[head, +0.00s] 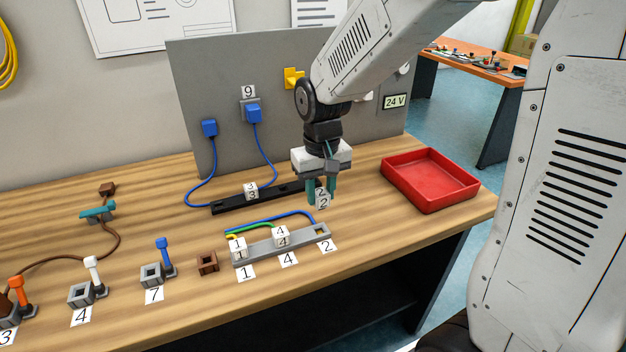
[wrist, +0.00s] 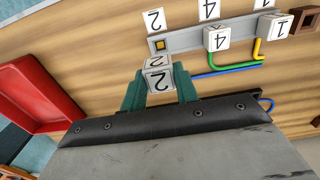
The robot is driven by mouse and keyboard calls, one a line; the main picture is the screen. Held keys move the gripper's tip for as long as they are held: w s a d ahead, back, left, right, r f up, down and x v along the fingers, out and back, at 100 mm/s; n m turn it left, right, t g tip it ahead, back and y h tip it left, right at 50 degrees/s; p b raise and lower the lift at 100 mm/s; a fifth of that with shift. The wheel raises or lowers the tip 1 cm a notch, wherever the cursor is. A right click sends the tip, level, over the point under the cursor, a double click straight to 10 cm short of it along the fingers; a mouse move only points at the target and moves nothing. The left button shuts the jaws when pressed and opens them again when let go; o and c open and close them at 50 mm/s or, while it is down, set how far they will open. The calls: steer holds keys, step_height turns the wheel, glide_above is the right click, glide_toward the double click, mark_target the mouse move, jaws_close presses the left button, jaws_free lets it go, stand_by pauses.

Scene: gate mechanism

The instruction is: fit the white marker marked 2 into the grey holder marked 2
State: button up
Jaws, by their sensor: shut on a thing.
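My gripper (head: 320,188) is shut on the white marker marked 2 (head: 323,200) and holds it above the table, just behind the right end of the grey holder strip (head: 303,241). In the wrist view the marker (wrist: 158,77) sits between the teal fingers with its 2 showing. The grey holder marked 2 is the right end of the strip, an empty square socket (head: 321,231) with a yellow inside, beside a 2 label (head: 327,246). The socket also shows in the wrist view (wrist: 160,45), apart from the marker.
White markers 1 (head: 239,251) and 4 (head: 281,238) stand in the same strip. Green, yellow and blue wires run along its back. A black strip with marker 3 (head: 251,191) lies behind. A red tray (head: 431,180) is at right. A brown block (head: 207,262) is left of the strip.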

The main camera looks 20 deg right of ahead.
steer(key=shift+f, duration=3.25)
steer(key=shift+s+a+f, duration=0.1)
steer(key=shift+f, duration=0.75)
steer(key=o, duration=1.1)
steer(key=shift+r, duration=3.9)
